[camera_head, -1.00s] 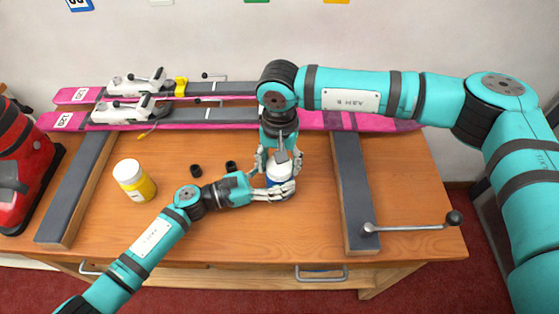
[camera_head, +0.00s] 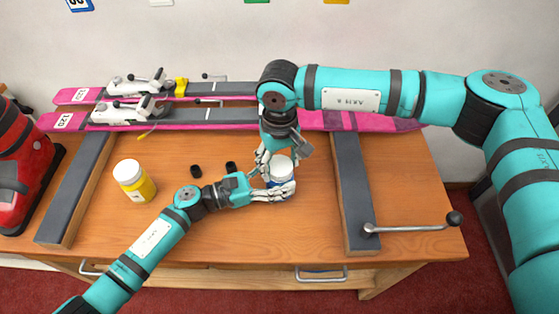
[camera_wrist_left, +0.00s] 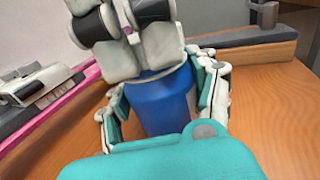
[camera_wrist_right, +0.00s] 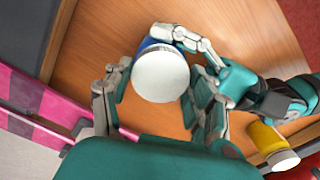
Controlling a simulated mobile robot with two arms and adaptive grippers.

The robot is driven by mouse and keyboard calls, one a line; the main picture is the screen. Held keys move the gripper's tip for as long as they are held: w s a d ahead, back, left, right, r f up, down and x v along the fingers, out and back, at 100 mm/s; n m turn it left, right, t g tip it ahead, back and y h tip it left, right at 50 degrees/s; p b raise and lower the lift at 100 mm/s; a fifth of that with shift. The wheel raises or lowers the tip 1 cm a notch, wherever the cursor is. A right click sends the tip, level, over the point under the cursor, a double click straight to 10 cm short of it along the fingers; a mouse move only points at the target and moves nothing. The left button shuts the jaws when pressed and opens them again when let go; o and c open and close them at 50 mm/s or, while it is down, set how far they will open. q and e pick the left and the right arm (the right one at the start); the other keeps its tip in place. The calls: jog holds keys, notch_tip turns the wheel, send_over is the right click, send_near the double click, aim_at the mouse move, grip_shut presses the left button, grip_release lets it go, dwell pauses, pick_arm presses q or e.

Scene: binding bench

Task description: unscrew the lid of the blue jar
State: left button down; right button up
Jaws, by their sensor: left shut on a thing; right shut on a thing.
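The blue jar (camera_wrist_left: 160,103) stands upright on the bench, its white lid (camera_head: 281,167) on top. The lid also shows as a pale disc in the right wrist view (camera_wrist_right: 160,76). My left gripper (camera_head: 276,189) comes in from the left and is shut around the jar's blue body, with a finger on either side. My right gripper (camera_head: 270,165) reaches down from above and is shut on the lid. In the left wrist view its fingers hide most of the lid. Whether the lid has lifted off its seat cannot be told.
A yellow jar with a white lid (camera_head: 134,180) stands to the left. Two small black pieces (camera_head: 213,168) lie behind my left gripper. Pink skis (camera_head: 225,117) lie along the back. A grey-topped support bar (camera_head: 352,195) and crank handle (camera_head: 412,228) are on the right.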

aim_at(280, 165)
jog(key=shift+r, duration=0.25)
jog(key=shift+r, duration=0.85)
jog(key=shift+r, duration=2)
pick_arm(q)
jog(key=shift+c, duration=1.2)
grip_release()
